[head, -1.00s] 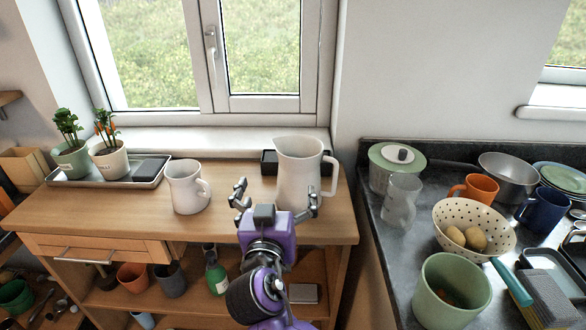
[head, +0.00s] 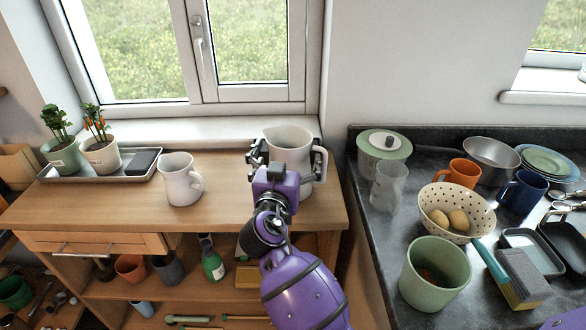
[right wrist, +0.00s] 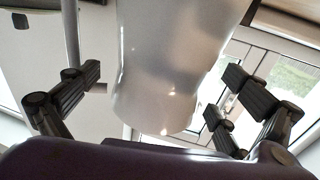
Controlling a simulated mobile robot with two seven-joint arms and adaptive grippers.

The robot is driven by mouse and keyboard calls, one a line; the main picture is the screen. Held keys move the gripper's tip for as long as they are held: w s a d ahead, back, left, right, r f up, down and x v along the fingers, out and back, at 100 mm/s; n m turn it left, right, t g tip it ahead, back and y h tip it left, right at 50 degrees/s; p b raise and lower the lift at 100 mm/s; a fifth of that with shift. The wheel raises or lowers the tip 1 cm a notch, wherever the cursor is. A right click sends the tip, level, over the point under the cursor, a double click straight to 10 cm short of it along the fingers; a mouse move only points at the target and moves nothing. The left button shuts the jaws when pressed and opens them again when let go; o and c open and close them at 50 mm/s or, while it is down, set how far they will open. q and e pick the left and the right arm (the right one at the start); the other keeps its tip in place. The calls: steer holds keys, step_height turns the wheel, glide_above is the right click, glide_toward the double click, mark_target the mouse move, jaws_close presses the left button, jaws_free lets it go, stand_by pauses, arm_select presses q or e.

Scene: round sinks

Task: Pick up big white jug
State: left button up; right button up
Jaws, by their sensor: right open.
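The big white jug (head: 291,146) stands upright near the right end of the wooden sideboard (head: 120,205). My right gripper (head: 284,155) is in front of it, open, with its fingers on either side of the jug's body. The gripper hides the jug's lower front. In the right wrist view the jug (right wrist: 170,70) fills the middle, between the spread fingers (right wrist: 160,95); whether they touch it I cannot tell. A smaller white jug (head: 178,180) stands to the left, apart from the gripper. My left gripper is not in view.
A tray (head: 62,178) with two potted plants stands at the sideboard's left end. The window (head: 240,45) is behind.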

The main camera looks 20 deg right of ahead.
steer(key=c, duration=2.1)
steer(key=shift+a, duration=0.1)
steer(key=shift+c, duration=0.4)
steer(key=shift+r, duration=0.15)
steer(key=shift+r, duration=1.05)
steer(key=s+r, duration=0.9)
steer(key=s, duration=0.2)
steer(key=shift+r, duration=0.2)
steer(key=shift+s+d+r, duration=0.1)
steer(key=shift+s+r, duration=0.25)
steer(key=shift+s, duration=0.4)
steer(key=shift+s+d+r, duration=0.1)
steer(key=shift+s+r, duration=0.2)
steer(key=shift+s, duration=0.45)
